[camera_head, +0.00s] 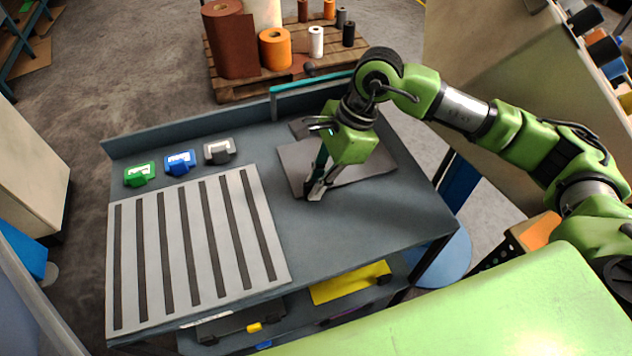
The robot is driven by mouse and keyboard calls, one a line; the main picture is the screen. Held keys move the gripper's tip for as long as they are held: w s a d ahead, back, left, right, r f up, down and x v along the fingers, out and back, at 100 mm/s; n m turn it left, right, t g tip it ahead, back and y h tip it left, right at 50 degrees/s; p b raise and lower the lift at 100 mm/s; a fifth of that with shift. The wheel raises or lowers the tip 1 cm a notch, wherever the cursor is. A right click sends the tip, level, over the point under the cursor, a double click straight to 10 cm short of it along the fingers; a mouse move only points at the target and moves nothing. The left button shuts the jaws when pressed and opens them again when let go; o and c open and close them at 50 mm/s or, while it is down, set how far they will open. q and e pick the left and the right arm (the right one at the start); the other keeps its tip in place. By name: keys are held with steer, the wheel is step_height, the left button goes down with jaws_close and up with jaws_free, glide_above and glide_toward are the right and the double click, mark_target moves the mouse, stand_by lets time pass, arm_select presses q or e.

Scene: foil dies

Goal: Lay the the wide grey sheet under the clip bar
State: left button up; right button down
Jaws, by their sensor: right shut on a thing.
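The wide grey sheet (365,172) lies on the right half of the blue-grey table top, dark and flat. My right gripper (314,190) comes down over its left part, fingers shut at its near left edge. The fingers cover the pinched spot. A teal bar (300,86), which looks like the clip bar, runs along the table's back edge behind the sheet. My right arm hides part of the sheet and the bar's right end. A small dark block (300,128) sits just behind the sheet. My left gripper is out of view.
A pale board with dark stripes (190,240) covers the table's left. Green (139,174), blue (180,162) and grey (219,151) labelled blocks stand behind it. A lower shelf holds a yellow sheet (350,283). A pallet with rolls (275,50) stands beyond. The table's front right is bare.

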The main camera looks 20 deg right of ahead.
steer(key=shift+f, duration=0.2)
steer(key=c, duration=2)
jaws_free()
steer(key=shift+r, duration=0.1)
steer(key=shift+c, duration=0.2)
